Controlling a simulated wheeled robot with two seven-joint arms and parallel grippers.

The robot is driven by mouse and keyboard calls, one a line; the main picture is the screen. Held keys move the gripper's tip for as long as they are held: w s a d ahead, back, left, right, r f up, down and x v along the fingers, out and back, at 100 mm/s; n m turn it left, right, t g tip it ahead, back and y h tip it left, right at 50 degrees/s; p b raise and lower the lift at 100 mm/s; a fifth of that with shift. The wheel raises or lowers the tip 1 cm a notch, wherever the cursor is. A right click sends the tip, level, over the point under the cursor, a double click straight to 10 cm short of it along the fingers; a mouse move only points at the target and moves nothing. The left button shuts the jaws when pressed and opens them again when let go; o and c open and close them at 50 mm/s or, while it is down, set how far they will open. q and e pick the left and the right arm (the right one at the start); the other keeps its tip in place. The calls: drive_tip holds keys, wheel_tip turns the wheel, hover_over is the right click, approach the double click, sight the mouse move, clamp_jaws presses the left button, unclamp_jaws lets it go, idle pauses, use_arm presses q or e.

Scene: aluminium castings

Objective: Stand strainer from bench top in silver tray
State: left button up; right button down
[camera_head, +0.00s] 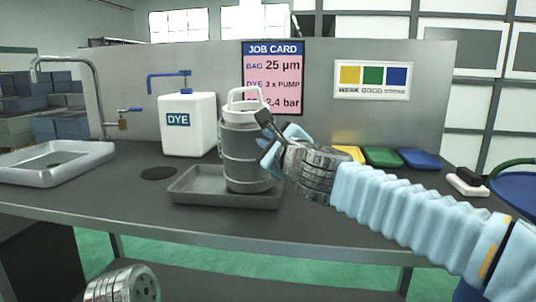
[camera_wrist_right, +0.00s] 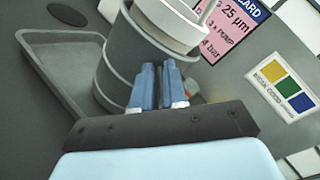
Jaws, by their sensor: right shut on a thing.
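The strainer (camera_head: 243,148) is a grey banded canister with a pale top and a white loop handle. It is upright over the silver tray (camera_head: 190,197), a shallow grey tray on the bench top. Its lower end is inside the tray outline; I cannot tell whether it touches the floor. My right gripper (camera_head: 268,150) comes from the right and is shut on the strainer's side. In the right wrist view the blue fingers (camera_wrist_right: 163,85) are close together against the strainer (camera_wrist_right: 135,60), with the tray (camera_wrist_right: 50,80) to the left. My left gripper's fingers are not in view.
A white DYE container (camera_head: 188,130) stands behind the tray, and a sink (camera_head: 60,160) with a tap is at left. Yellow, green (camera_head: 383,157) and blue trays and a brush (camera_head: 466,184) lie at right. A panel with a job card (camera_head: 273,75) stands behind.

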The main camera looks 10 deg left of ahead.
drive_tip(key=shift+w+f, duration=0.25)
drive_tip(key=shift+f, duration=0.15)
drive_tip(key=c, duration=1.1)
unclamp_jaws()
drive_tip(key=v, duration=1.2)
drive_tip(key=shift+r, duration=0.2)
